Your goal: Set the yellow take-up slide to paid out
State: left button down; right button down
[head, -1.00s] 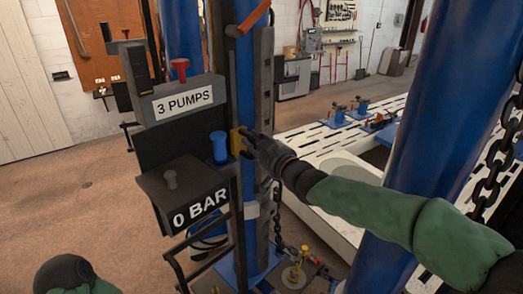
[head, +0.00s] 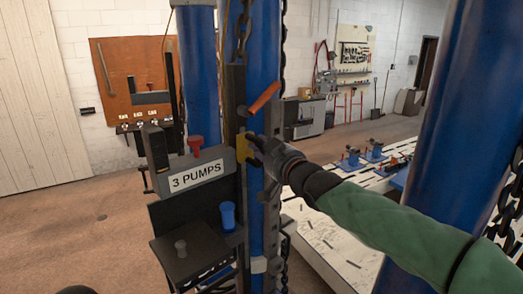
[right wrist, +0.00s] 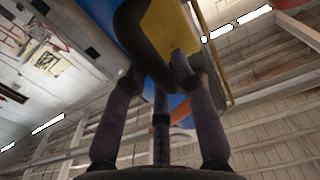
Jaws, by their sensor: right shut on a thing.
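The yellow take-up slide (head: 242,148) sits on the blue post (head: 262,185), level with the upper part of the pump unit and below the orange lever (head: 264,98). My right gripper (head: 253,150) reaches it from the right and is shut on it. In the right wrist view the slide shows as a yellow and dark block (right wrist: 172,28) at the fingertips (right wrist: 160,65); my fingers cover part of it. My left gripper is not in view; only a dark bit of my left side shows at the bottom left edge.
The grey unit with the "3 PUMPS" label (head: 195,178), a red knob (head: 196,145) and a blue knob (head: 227,214) stands just left of the post. A large blue column (head: 450,120) stands at the right, near my right arm. A white slotted bench (head: 325,235) lies behind.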

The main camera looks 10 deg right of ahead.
jog(key=shift+d+r, duration=0.1)
jog(key=shift+r, duration=0.7)
jog(key=c, duration=1)
grip_release()
jog(key=shift+s+f, duration=0.15)
jog(key=shift+f, duration=0.1)
jog(key=v, duration=1.2)
